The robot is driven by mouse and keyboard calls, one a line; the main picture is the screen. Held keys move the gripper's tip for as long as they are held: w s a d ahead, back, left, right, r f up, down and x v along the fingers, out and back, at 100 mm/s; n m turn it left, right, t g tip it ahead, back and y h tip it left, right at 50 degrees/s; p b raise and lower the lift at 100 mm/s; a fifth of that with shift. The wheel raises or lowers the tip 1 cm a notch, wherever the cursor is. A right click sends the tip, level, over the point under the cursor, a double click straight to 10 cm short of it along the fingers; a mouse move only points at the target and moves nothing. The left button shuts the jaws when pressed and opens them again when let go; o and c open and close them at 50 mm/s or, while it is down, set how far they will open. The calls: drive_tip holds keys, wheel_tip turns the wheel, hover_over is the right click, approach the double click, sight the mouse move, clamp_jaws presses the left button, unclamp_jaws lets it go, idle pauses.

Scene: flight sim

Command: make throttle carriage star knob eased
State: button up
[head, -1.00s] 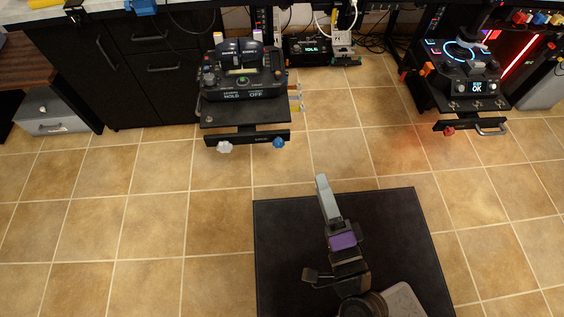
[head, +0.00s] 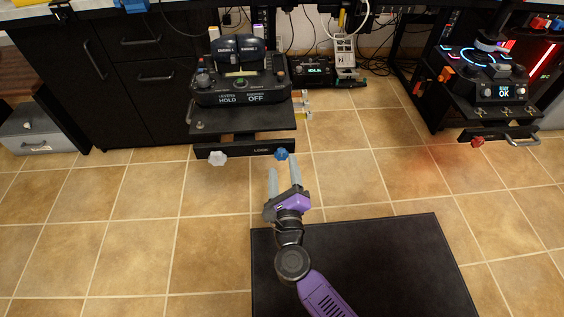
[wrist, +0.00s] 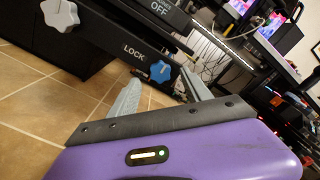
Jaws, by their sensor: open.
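The throttle unit (head: 240,86) sits on a black carriage shelf (head: 246,120) at the back, left of centre. Its front bar (head: 235,150), marked LOCK, carries a white star knob (head: 217,158) at the left and a blue star knob (head: 281,154) at the right. The wrist view shows the blue knob (wrist: 160,71) just beyond my fingertips, beside the LOCK lettering, and the white knob (wrist: 60,14) at the upper left. My gripper (head: 283,168) is open and empty, its grey fingers pointing at the blue knob. I cannot tell whether they touch it.
A second carriage (head: 490,112) with a lit panel stands at the right, with a red knob (head: 477,141) and a metal handle. Black drawers (head: 140,75) stand at the left. A black mat (head: 370,265) lies on the tiles; the floor between the carriages is clear.

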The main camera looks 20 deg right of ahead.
sight(282, 157)
drive_tip(key=shift+b+x, duration=0.45)
drive_tip(key=shift+x, duration=1.45)
clamp_jaws()
